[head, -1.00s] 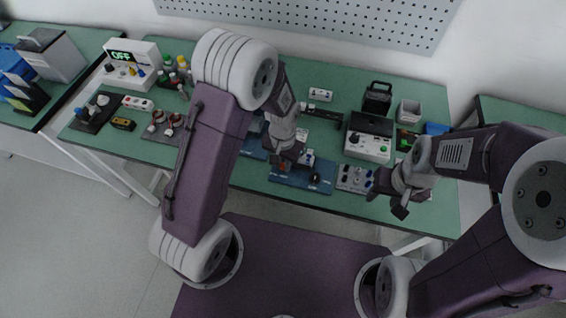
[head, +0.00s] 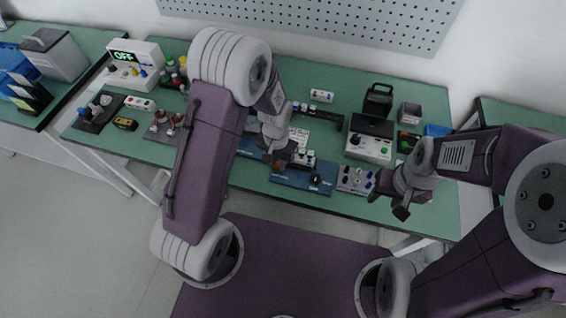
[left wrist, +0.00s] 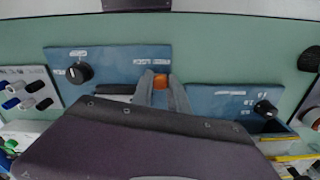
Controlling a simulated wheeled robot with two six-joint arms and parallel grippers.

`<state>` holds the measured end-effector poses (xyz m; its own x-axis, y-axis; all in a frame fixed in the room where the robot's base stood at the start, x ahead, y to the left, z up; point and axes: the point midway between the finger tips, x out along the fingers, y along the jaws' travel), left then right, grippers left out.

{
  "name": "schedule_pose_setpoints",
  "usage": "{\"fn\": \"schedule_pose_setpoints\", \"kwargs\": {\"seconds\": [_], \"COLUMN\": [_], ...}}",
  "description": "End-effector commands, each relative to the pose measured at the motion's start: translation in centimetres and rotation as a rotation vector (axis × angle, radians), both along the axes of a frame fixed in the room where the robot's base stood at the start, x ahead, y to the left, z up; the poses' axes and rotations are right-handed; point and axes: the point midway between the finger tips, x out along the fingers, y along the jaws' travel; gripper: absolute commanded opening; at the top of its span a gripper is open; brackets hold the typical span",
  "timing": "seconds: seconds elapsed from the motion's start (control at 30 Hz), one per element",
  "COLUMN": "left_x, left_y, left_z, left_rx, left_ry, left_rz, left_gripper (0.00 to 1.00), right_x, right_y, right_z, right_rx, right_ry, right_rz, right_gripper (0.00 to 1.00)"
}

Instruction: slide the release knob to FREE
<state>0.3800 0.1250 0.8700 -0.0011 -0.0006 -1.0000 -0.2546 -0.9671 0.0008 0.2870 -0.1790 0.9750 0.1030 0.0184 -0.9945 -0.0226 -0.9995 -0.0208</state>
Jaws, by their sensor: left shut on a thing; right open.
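A blue panel (head: 300,178) lies near the front edge of the green bench. It carries a black round knob (head: 316,180), and small white lettering too small to read. My left gripper (head: 276,161) is low over the panel's left end. In the left wrist view the panel (left wrist: 112,60) shows with the black knob (left wrist: 79,72) at its left. There the left gripper (left wrist: 161,88) is shut on an orange knob (left wrist: 161,80) at the panel's other end. My right gripper (head: 388,204) is open and empty by the bench's front edge.
A grey panel with several knobs (head: 356,180) sits right of the blue panel. A second blue panel with a black knob (left wrist: 265,108) is close beside my left gripper in the wrist view.

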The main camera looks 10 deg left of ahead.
Motion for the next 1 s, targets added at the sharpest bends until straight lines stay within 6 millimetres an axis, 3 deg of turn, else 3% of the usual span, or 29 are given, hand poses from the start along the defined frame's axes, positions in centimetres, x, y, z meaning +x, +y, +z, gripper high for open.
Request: {"fn": "schedule_pose_setpoints", "kwargs": {"seconds": [0.17,0.2,0.27,0.63,1.0], "left_x": [0.0,0.0,0.0,0.1,0.1], "left_y": [0.2,0.2,0.2,0.2,0.3], "left_z": [0.0,0.0,0.0,0.6,8.0], "left_rx": [0.003,0.003,0.003,0.001,0.001], "left_ry": [0.0,0.0,0.0,-0.002,-0.004], "left_rz": [-0.001,-0.001,-0.001,-0.001,0.0], "left_gripper": [0.0,0.25,0.42,0.42,0.42], "right_x": [0.0,0.0,0.0,0.0,0.0], "right_y": [0.0,0.0,0.0,0.0,0.0], "right_z": [0.0,0.0,0.0,0.0,0.4], "right_rx": [0.0,0.0,0.0,0.0,0.0], "right_ry": [0.0,0.0,0.0,0.0,0.0], "right_rz": [0.0,0.0,0.0,0.0,0.0], "right_gripper": [0.45,0.45,0.45,0.45,0.45]}}
